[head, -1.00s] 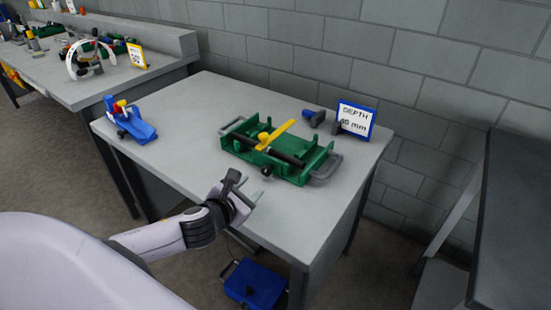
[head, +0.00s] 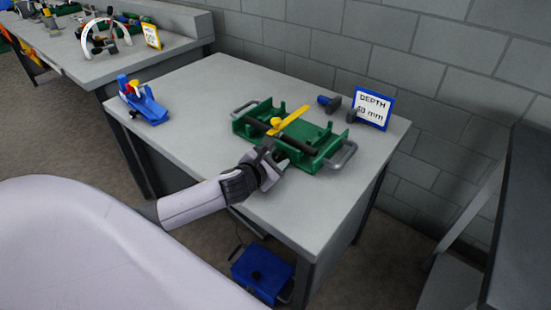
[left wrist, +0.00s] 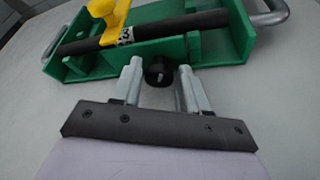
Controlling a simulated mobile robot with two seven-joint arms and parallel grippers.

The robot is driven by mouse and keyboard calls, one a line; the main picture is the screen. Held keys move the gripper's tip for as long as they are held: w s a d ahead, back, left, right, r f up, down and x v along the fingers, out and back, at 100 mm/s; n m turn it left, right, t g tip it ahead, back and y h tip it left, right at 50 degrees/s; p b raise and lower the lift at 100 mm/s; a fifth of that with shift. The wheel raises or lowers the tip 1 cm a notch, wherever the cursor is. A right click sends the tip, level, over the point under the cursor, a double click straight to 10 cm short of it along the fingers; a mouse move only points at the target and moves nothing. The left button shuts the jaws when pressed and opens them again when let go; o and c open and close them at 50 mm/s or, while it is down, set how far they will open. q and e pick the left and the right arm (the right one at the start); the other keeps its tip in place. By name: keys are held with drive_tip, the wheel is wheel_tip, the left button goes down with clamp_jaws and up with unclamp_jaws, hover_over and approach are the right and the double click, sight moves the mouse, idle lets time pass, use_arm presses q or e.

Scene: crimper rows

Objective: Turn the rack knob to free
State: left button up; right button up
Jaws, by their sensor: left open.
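The green rack (head: 323,140) sits on the grey table, with a dark rod (head: 297,145) lying along it and a yellow lever (head: 289,121) across the rod. It also fills the top of the left wrist view (left wrist: 170,50). The black rack knob (left wrist: 158,72), with a light mark on its face, sticks out of the rack's near side. My left gripper (head: 278,161) is open at that near side. In the left wrist view its two fingers (left wrist: 158,82) stand either side of the knob, with gaps visible. In the head view my gripper largely hides the knob. My right gripper is not in view.
A sign (head: 373,107) reading "DEPTH 40 mm" and a small blue-and-black tool (head: 329,103) stand behind the rack. A blue tool (head: 143,101) is at the table's left. A blue box (head: 262,273) is on the floor. The table's front is clear.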

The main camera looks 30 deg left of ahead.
use_arm(q)
drive_tip(key=c, duration=0.8)
drive_tip(key=shift+o, duration=0.2)
drive_tip(key=n+h+p, duration=0.1)
drive_tip(key=p, duration=0.2)
drive_tip(key=shift+a+r, duration=0.1)
drive_tip(key=shift+r, duration=0.25)
drive_tip(key=shift+a+f+n+h+p, duration=0.1)
drive_tip(key=shift+n+h+p, duration=0.2)
drive_tip(key=shift+n+p, duration=0.5)
drive_tip(key=shift+f+n+h, duration=0.15)
drive_tip(key=shift+n+h, duration=0.35)
drive_tip(key=o, duration=0.8)
drive_tip(key=shift+c, duration=0.2)
drive_tip(key=shift+s+g, duration=0.1)
drive_tip(key=shift+g, duration=0.2)
